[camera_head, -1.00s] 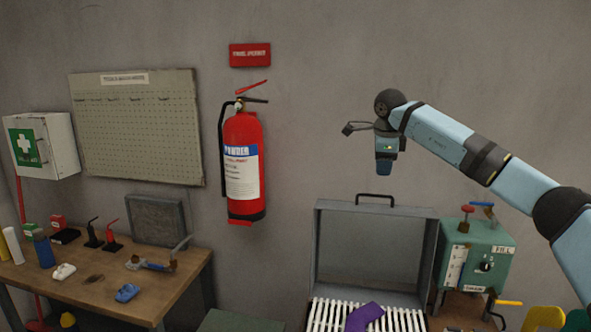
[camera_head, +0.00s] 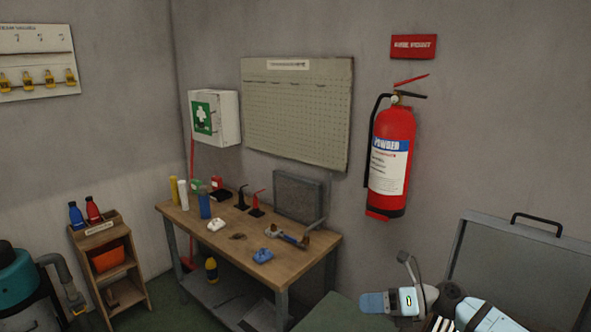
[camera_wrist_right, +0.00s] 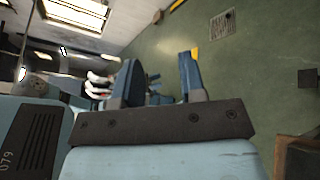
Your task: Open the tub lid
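A grey handled lid (camera_head: 520,268) stands raised at the right edge of the head view; most of the box below it is out of frame or behind my arm. A flat green-grey top (camera_head: 345,316) shows at the bottom edge, partly cut off. I cannot tell which of these the task calls the tub. My right gripper (camera_head: 370,302) is low at the lower right, left of the raised lid and overlapping the green-grey top in the picture. In the right wrist view its two blue fingers (camera_wrist_right: 158,75) are apart with nothing between them. My left gripper is not in view.
A wooden table (camera_head: 182,212) holds bottles, a blue piece and tools. A fire extinguisher (camera_head: 390,160) hangs on the wall. A small shelf (camera_head: 85,255) and a teal machine (camera_head: 12,275) stand at the left. Green floor shows between shelf and table.

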